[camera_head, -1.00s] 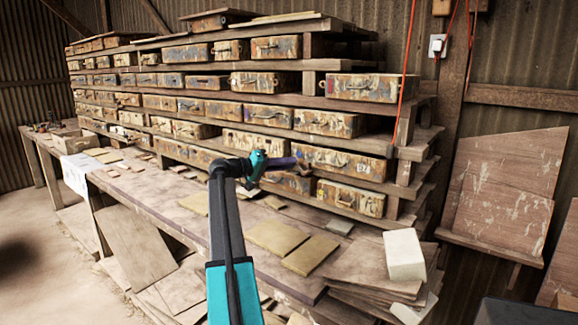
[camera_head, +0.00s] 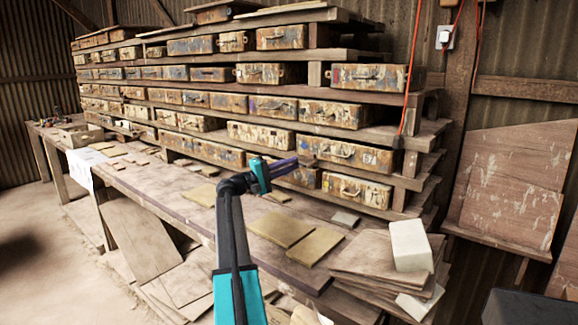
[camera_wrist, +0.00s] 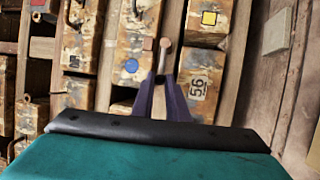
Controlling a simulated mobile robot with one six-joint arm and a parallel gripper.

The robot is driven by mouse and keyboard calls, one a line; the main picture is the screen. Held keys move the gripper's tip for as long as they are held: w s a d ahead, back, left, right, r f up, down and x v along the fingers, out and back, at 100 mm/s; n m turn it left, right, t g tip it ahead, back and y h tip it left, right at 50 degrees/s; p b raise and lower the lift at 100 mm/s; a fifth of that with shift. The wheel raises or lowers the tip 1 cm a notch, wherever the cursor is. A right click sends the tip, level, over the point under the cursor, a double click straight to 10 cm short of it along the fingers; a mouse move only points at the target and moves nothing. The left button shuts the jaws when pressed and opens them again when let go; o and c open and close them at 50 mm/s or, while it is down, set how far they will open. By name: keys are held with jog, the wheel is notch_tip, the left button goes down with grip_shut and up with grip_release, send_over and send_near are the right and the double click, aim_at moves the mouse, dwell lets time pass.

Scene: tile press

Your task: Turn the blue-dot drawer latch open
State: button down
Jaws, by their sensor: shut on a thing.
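The blue dot (camera_wrist: 131,66) marks the rusty, paint-worn front of a drawer (camera_wrist: 124,40) in the wrist view. Just right of this drawer, a small latch lever with a tan, rounded end (camera_wrist: 165,43) sticks up from between my purple fingertips. My gripper (camera_wrist: 160,79) is shut on this latch. A small pinkish block (camera_wrist: 148,44) sits beside the lever. In the head view my gripper (camera_head: 296,162) reaches the shelf front by the lower right drawers.
Drawers marked with a yellow square (camera_wrist: 209,18) and "56" (camera_wrist: 198,88) lie right of the latch in the wrist view. Flat tiles (camera_head: 280,228) lie on the bench below my arm. A pale block (camera_head: 410,245) stands on stacked boards at right.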

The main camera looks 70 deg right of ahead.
jog(key=shift+w, duration=0.1)
jog(key=c, duration=1.9)
grip_release()
jog(key=shift+d+f, duration=0.1)
jog(key=shift+a, duration=0.2)
jog(key=b+v, duration=0.1)
jog(key=v, duration=1.2)
jog(key=shift+w+a+b, duration=0.15)
jog(key=shift+w+b, duration=0.1)
jog(key=shift+b, duration=0.1)
